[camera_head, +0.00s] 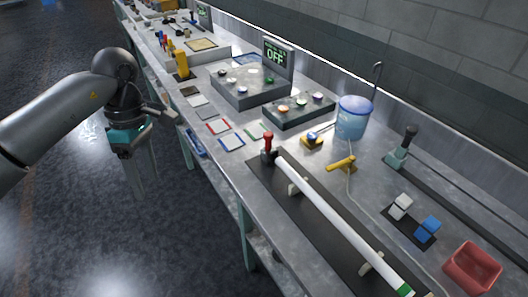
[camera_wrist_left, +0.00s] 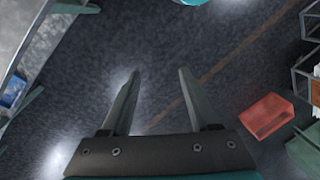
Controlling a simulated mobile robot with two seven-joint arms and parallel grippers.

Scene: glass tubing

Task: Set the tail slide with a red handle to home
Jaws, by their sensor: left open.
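The tail slide's red handle (camera_head: 268,141) stands upright at the upper left end of a dark base plate (camera_head: 268,184) on the bench. It sits beside the end of a long white tube (camera_head: 330,215), which has a green band near its lower right end. My left gripper (camera_head: 145,198) is open and empty, pointing down over the floor to the left of the bench, well apart from the red handle. In the left wrist view its two fingers (camera_wrist_left: 157,75) are spread with only floor between them. My right gripper is in no view.
The tube rests on pale supports (camera_head: 296,187). Behind it are a yellow piece (camera_head: 341,163), a blue container (camera_head: 354,118) and another slide with a dark handle (camera_head: 410,135). Button boxes (camera_head: 248,88) and an OFF display (camera_head: 278,57) stand further back. The bench edge lies between gripper and handle.

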